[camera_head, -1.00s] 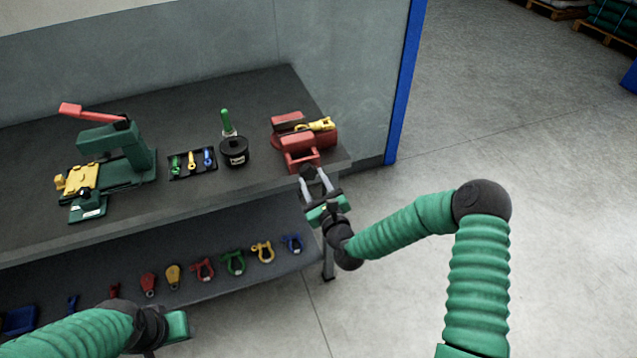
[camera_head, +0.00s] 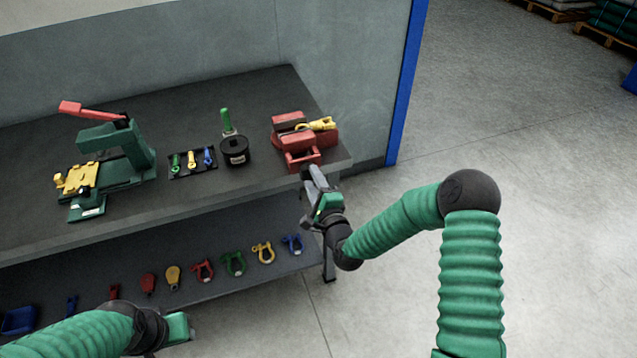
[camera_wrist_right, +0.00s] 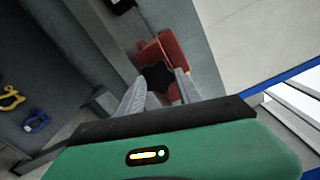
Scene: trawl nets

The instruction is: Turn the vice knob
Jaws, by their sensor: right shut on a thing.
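The red vice (camera_head: 300,153) sits at the right end of the dark bench top, with a yellow fitting (camera_head: 322,124) at its jaws. It also shows in the right wrist view (camera_wrist_right: 172,47). Its black star-shaped knob (camera_wrist_right: 158,74) is on the side facing my right gripper (camera_wrist_right: 160,92). The right gripper's fingers lie on either side of the knob and are shut on it. In the head view the right gripper (camera_head: 311,176) hides most of the knob. My left gripper (camera_head: 178,327) is low at the left, away from the vice; its fingers cannot be made out.
On the bench (camera_head: 265,85) stand a green press with a red lever (camera_head: 118,150), a tray of small coloured fittings (camera_head: 192,160) and a black pot (camera_head: 234,150). Several coloured shackles lie on the lower shelf (camera_head: 205,225).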

